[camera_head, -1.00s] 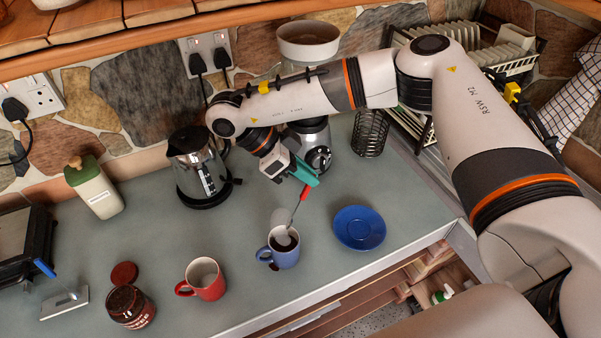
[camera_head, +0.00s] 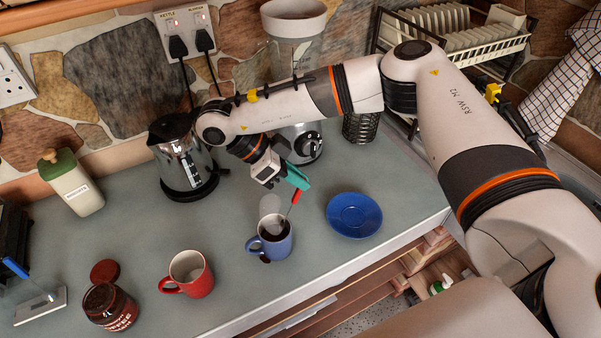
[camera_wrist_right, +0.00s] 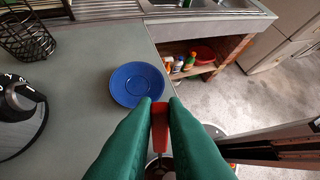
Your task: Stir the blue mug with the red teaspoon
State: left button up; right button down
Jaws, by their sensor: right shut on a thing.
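The blue mug (camera_head: 271,243) stands upright on the grey counter, with dark liquid inside. My right gripper (camera_head: 296,181) is above it, its green fingers shut on the red handle of the teaspoon (camera_head: 295,197). The spoon slants down, and its lower end is in the mug's mouth. In the right wrist view the red teaspoon handle (camera_wrist_right: 160,122) sits between the green fingertips (camera_wrist_right: 158,108). Those fingers hide most of the mug there; only part of a dark, round opening shows at the bottom edge. My left gripper is not in view.
A blue saucer (camera_head: 354,215) lies right of the mug. A red mug (camera_head: 189,274), a jar (camera_head: 110,306) and a kettle (camera_head: 182,158) stand to the left. The counter's front edge is close.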

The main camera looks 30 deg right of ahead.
aim_at(293, 198)
jog(key=shift+a+f+b, duration=0.35)
jog(key=shift+f+b, duration=0.25)
jog(key=shift+f, duration=0.2)
jog(key=shift+a+f+b, duration=0.35)
jog(key=shift+f+b, duration=0.25)
jog(key=shift+f, duration=0.25)
jog(key=shift+a+f+b, duration=0.35)
jog(key=shift+f+b, duration=0.25)
jog(key=shift+f, duration=0.2)
jog(key=shift+d, duration=0.1)
